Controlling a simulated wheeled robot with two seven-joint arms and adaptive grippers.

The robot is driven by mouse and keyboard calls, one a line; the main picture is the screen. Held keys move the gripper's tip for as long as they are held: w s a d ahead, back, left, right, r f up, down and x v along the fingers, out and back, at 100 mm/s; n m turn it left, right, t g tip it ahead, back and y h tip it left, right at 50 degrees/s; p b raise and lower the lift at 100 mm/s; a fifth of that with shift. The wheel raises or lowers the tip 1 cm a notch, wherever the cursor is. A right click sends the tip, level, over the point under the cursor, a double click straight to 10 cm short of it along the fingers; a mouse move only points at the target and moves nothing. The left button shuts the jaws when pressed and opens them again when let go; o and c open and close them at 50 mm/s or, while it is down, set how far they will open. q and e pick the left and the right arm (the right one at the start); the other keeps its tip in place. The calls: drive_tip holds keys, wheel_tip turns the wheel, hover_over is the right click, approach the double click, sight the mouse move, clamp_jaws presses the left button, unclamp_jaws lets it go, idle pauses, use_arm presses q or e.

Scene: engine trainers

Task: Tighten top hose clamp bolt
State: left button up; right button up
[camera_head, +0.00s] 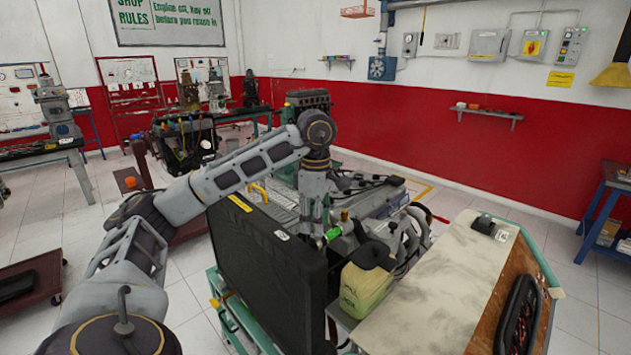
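The engine trainer (375,205) stands in the middle, with a black radiator (268,262) at its front left. My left arm reaches in from the left over the radiator. My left gripper (316,240) points down between the radiator and the engine, close to a bright green part (333,233). The gap between its fingers is too small and dark to make out. The top hose clamp bolt cannot be picked out; it may be hidden behind the gripper. My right gripper is not in view.
A yellowish fluid tank (364,290) sits in front of the engine. Black hoses (410,235) crowd the engine's right side. Open floor lies beyond the panel.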

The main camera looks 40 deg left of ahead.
use_arm(q)
drive_tip(key=shift+r, duration=2.25)
drive_tip(key=shift+r, duration=0.1)
drive_tip(key=shift+r, duration=0.9)
drive_tip(key=shift+r, duration=0.45)
drive_tip(key=shift+r, duration=1.25)
drive_tip(key=shift+r, duration=0.1)
drive_tip(key=shift+r, duration=0.35)
drive_tip(key=shift+r, duration=0.2)
